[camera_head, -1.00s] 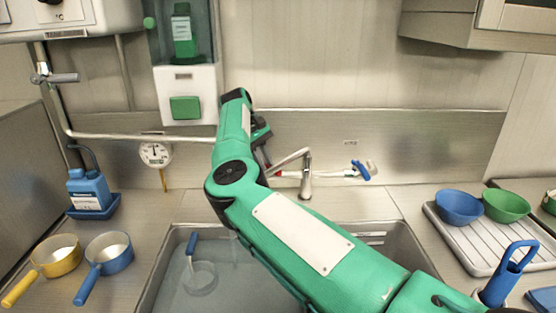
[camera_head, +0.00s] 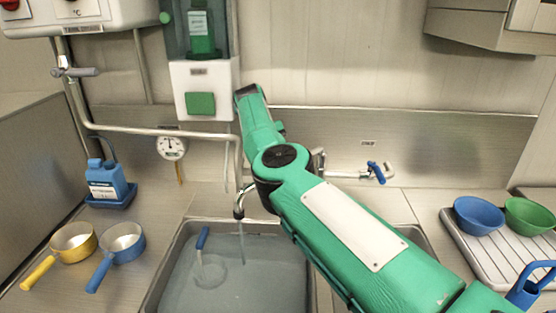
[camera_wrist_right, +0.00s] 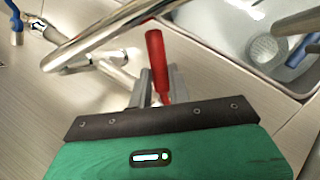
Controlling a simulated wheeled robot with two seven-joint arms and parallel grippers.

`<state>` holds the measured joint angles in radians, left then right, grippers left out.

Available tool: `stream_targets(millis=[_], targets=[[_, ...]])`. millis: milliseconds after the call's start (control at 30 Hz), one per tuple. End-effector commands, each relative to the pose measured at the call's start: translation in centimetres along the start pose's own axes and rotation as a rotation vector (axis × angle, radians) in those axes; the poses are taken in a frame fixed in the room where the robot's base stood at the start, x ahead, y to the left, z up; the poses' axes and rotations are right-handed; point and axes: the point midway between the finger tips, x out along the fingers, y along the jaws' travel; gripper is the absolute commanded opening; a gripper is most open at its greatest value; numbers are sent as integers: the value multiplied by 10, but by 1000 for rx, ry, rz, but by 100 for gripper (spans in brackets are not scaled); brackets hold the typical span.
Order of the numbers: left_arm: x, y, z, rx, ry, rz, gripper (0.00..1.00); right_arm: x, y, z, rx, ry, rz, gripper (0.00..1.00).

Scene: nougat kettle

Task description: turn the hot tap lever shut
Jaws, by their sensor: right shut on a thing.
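The red hot tap lever (camera_wrist_right: 156,55) shows in the right wrist view, standing between the fingers of my right gripper (camera_wrist_right: 157,88), which is shut on it. In the head view my green right arm hides the red lever and the gripper. The tap's chrome body (camera_head: 345,174) shows just right of the arm, with the blue lever (camera_head: 375,172) at its right end. The curved spout (camera_head: 239,204) shows left of the arm, and a thin stream of water (camera_head: 242,245) falls from it into the sink (camera_head: 172,250). My left gripper is not in view.
A chrome spout tube (camera_wrist_right: 110,35) crosses close in front of the gripper in the right wrist view. A thermometer (camera_head: 171,148) hangs left of the tap. Yellow (camera_head: 72,243) and blue (camera_head: 122,243) pans stand left of the sink; a bowl rack (camera_head: 485,250) stands right.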

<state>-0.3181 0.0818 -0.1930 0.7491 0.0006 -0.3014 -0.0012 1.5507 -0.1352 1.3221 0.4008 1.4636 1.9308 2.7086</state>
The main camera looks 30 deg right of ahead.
Motion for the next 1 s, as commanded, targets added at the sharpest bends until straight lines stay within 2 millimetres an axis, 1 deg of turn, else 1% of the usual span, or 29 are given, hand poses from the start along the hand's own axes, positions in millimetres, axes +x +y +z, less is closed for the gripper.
stream_targets(millis=[167,200,267,300,567,667,767,933,967,1000], targets=[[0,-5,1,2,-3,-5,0,-1,0,0,0,4,1,0],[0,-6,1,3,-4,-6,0,-1,0,0,0,4,1,27],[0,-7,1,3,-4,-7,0,-1,0,0,0,3,1,38],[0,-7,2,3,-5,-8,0,-1,0,0,0,3,1,41],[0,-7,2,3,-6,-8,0,-1,0,0,-1,2,1,41],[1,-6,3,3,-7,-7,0,-6,2,2,-1,3,1,41],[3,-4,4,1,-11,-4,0,-18,5,7,-1,5,1,41],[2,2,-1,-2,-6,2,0,-54,13,22,-2,6,2,41],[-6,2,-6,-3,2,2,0,-63,14,26,-2,4,1,41],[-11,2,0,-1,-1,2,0,-72,16,29,-3,3,-2,41]])
